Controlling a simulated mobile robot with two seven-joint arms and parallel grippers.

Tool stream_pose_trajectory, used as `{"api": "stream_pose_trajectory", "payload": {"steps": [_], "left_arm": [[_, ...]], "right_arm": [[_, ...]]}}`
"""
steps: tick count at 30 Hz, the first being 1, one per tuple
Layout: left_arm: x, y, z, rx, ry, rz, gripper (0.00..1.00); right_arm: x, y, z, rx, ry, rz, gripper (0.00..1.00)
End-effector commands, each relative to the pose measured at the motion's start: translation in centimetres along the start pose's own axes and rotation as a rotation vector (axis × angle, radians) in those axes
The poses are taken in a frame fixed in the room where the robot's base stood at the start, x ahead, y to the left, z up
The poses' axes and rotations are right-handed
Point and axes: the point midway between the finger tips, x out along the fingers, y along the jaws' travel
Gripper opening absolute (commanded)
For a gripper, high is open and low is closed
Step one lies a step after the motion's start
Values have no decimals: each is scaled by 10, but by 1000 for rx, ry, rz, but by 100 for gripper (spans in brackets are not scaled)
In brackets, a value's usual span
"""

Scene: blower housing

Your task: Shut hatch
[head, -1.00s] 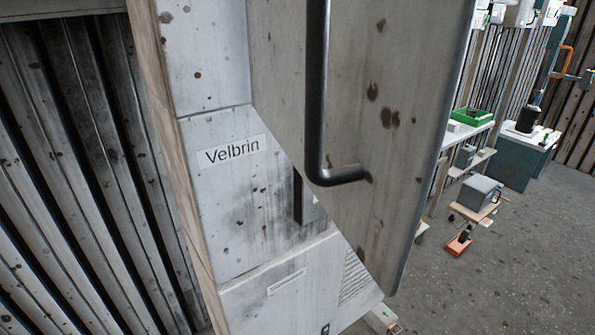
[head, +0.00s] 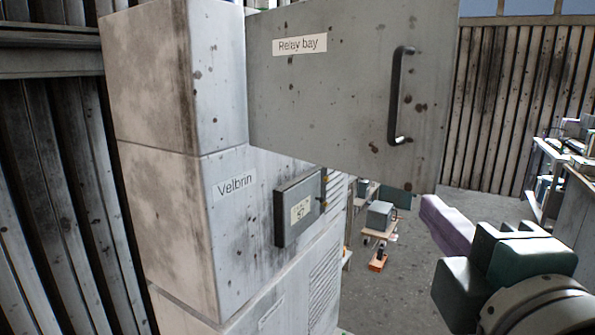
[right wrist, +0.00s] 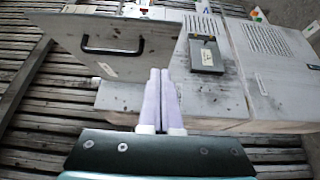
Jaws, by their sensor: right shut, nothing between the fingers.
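The hatch (head: 345,90) is a grey spotted panel labelled "Relay bay", standing open and sticking out from the pale housing (head: 225,215) labelled "Velbrin". Its black bar handle (head: 401,95) is on the face towards me, near the free edge. My right gripper (head: 428,204) has lilac fingers pressed together, empty, just below and right of the hatch's lower free corner. In the right wrist view the shut fingers (right wrist: 160,74) point towards the housing, with the hatch (right wrist: 120,62) and its handle (right wrist: 112,50) to their left. I see no contact with the hatch. My left gripper is not in view.
A small grey box (head: 298,207) with a label juts from the housing below the hatch. A corrugated wall (head: 50,200) stands at the left. Behind are a low stand with a grey case (head: 380,215) and cluttered shelving (head: 570,165). The floor between looks mostly open.

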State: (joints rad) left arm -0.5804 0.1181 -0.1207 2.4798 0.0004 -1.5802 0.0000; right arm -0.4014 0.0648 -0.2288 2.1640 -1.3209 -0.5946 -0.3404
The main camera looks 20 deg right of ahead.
Motion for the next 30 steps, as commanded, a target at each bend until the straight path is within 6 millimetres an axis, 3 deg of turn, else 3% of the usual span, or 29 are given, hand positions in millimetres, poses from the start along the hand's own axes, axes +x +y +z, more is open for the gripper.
{"api": "stream_pose_trajectory", "payload": {"steps": [3,10,12,19,30], "left_arm": [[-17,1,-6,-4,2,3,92],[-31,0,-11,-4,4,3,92],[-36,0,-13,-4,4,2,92],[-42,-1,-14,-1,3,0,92],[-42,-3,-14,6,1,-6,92]], "right_arm": [[27,7,0,0,-1,2,0],[74,4,1,1,-3,0,0],[83,4,10,-4,-2,-1,0],[99,1,26,2,-2,-2,0],[101,0,29,3,-2,-2,0]]}}
